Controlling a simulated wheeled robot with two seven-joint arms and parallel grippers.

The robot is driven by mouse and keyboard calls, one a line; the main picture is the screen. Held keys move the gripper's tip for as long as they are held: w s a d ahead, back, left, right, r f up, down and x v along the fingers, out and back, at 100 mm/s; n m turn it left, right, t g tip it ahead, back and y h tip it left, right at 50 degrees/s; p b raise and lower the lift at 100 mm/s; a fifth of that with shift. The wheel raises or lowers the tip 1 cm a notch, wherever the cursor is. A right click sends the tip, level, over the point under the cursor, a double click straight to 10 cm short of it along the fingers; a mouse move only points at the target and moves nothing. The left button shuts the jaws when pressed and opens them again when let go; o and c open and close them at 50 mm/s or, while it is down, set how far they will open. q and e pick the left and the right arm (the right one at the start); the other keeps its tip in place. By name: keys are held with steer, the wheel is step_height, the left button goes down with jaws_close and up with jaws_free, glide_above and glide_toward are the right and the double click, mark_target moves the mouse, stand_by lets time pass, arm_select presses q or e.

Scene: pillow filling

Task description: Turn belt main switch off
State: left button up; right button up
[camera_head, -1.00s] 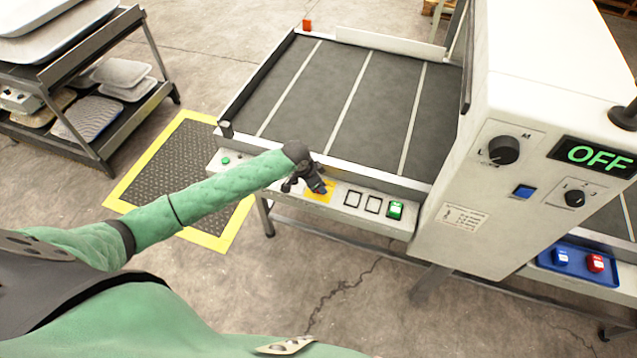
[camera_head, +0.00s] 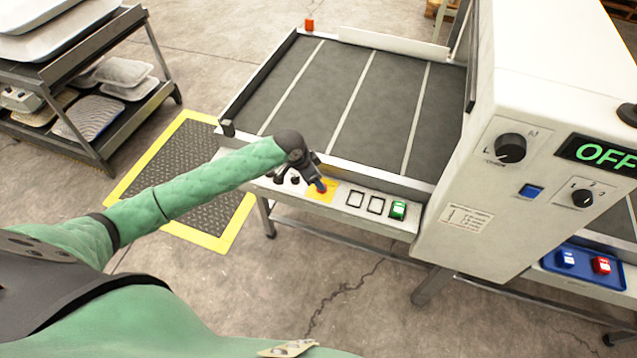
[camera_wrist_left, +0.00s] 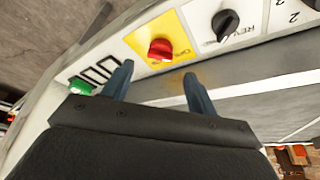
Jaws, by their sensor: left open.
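The belt's front panel carries a yellow plate (camera_head: 313,197) with a red rotary knob (camera_wrist_left: 160,49), clear in the left wrist view. Its label is only partly legible. My left gripper (camera_head: 319,186) is over the yellow plate in the head view and hides most of the knob. In the left wrist view my left gripper (camera_wrist_left: 156,84) is open and empty, its two blue-grey fingers apart, with the red knob just beyond the gap between the tips. Whether a finger touches the knob I cannot tell. My right gripper is not in view.
Black knobs (camera_wrist_left: 226,23) sit beside the yellow plate. A green switch (camera_head: 398,210) is on its other side, past two blank frames. A white cabinet (camera_head: 545,70) with a green OFF display (camera_head: 602,154) stands at right. The grey belt (camera_head: 350,100) is empty.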

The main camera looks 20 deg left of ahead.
arm_select(q)
steer(key=shift+v, duration=1.3)
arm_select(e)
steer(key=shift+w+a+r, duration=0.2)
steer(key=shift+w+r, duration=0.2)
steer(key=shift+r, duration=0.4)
arm_select(q)
steer(key=shift+d, duration=0.1)
